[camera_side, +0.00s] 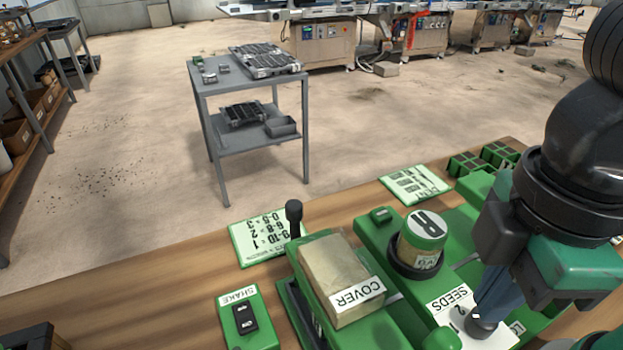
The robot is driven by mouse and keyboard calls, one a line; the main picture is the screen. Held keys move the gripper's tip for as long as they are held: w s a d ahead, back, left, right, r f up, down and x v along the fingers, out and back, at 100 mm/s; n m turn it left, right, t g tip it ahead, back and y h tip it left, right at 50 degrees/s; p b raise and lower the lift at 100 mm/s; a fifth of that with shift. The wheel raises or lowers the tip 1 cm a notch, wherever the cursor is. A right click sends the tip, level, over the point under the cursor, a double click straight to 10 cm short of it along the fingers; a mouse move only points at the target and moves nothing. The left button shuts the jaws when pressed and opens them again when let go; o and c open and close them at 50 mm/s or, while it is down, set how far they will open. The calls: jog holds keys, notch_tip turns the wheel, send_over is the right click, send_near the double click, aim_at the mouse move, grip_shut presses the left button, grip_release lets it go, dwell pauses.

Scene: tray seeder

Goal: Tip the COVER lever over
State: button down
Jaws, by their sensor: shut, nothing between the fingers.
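The COVER lever (294,214) is a black knob on a dark stem. It stands roughly upright at the far left corner of the green COVER unit, and its foot is hidden. A tan block (338,268) sits on that unit above the white COVER label (357,296). My gripper (482,324) is at the lower right, pointing down by the white SEEDS label (452,303). It is shut and empty, well to the right of the lever and apart from it. Whether its tip touches the SEEDS unit cannot be told.
A SHAKE switch box (245,318) is at the front left. Bare wooden table (130,295) extends to the left.

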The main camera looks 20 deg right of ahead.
aim_at(449, 337)
jog(key=shift+f, duration=0.1)
jog(key=shift+f, duration=1.6)
jog(key=shift+a, duration=2.7)
jog(key=shift+d+r, duration=0.25)
jog(key=shift+r, duration=0.75)
jog(key=shift+d+r, duration=0.2)
jog(key=shift+r, duration=0.85)
jog(key=shift+d+r, duration=0.25)
jog(key=shift+r, duration=0.75)
jog(key=shift+w, duration=0.1)
